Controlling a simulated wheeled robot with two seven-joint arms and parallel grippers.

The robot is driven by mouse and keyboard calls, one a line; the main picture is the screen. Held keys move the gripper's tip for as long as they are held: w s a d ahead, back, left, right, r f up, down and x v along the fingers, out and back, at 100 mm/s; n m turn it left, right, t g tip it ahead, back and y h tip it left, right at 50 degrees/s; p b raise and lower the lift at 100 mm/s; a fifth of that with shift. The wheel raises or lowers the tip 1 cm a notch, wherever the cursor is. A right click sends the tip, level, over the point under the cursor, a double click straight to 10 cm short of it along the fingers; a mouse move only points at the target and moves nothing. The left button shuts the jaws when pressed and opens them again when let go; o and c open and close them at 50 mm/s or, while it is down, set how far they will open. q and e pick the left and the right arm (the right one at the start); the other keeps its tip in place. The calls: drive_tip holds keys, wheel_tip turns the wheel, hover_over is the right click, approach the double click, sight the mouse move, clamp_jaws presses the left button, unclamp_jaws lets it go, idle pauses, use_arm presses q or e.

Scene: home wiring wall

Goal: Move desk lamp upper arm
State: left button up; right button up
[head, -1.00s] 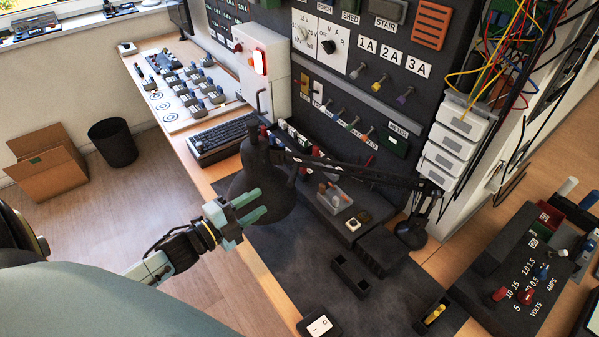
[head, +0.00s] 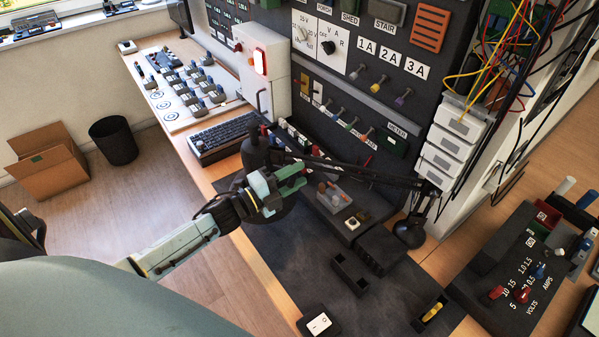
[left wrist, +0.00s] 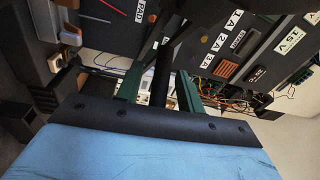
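The black desk lamp stands on a round base (head: 409,235) at the right of the dark work mat. Its upper arm (head: 375,177) runs left from the elbow to the lamp head (head: 254,150). My left gripper (head: 296,178) is at the lamp's head end and hides much of the shade. In the left wrist view a black bar (left wrist: 161,78), apparently part of the lamp, lies between the two green fingers. Gaps show between the bar and the fingers, so the gripper looks open around it. My right gripper is not in view.
A wiring panel with switches and labels stands behind the lamp. A keyboard (head: 222,138) lies to the left, and a small clear box with parts (head: 333,197) sits under the lamp arm. A rocker switch (head: 319,324) is at the front.

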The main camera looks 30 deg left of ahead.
use_arm(q)
drive_tip(key=shift+w+d, duration=0.35)
drive_tip(key=shift+w, duration=0.3)
drive_tip(key=shift+c, duration=0.5)
clamp_jaws()
drive_tip(key=shift+r, duration=0.1)
